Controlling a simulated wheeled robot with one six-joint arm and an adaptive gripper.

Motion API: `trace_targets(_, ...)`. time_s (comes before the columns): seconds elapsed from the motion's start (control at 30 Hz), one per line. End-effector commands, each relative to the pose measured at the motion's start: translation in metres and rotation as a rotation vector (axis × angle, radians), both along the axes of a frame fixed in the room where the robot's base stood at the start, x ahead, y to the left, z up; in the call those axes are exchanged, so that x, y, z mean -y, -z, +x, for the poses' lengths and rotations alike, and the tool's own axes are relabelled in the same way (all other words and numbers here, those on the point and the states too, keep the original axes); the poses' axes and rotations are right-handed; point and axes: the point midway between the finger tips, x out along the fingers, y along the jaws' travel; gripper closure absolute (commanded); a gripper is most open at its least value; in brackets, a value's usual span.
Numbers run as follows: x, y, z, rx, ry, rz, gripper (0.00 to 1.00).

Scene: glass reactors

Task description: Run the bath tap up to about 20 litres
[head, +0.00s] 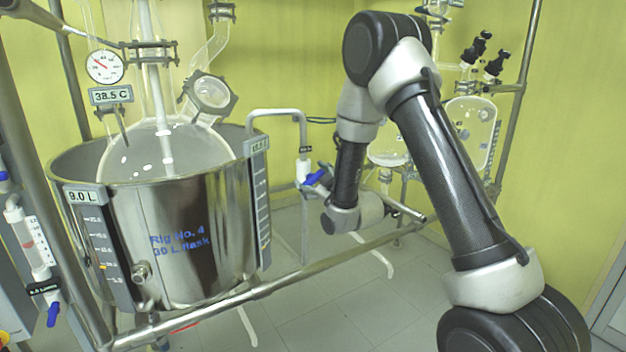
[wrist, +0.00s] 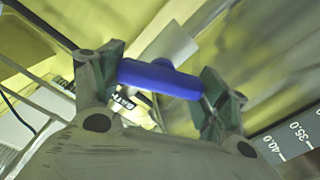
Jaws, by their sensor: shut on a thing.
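The steel bath (head: 190,240), marked "Rig No. 4", stands at the left in the head view with a round glass flask (head: 160,150) in it. A display (head: 83,196) on its rim reads 9.0 L, above a level gauge (head: 103,262) with an orange mark low on it. The tap's bent pipe (head: 278,112) reaches over the bath's right rim. Its blue handle (head: 316,178) is on the pipe's right leg. In the wrist view my gripper (wrist: 160,85) is shut on the blue handle (wrist: 160,77), a finger at each end. The water surface cannot be made out.
A steel rail (head: 270,287) runs in front of the bath. A dial gauge (head: 104,67) and a 38.5 C display (head: 111,95) are at upper left. Another blue-handled valve (head: 53,314) is at lower left. Glassware (head: 470,130) stands behind my arm.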

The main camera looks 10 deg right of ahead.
Motion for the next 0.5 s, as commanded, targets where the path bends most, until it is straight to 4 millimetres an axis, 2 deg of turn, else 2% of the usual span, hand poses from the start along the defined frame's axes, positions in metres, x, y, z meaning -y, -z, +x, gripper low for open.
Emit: trace_targets(0.5, -0.0008, 0.0003, -0.0003, 0.03, -0.001, -0.093, 0.49)
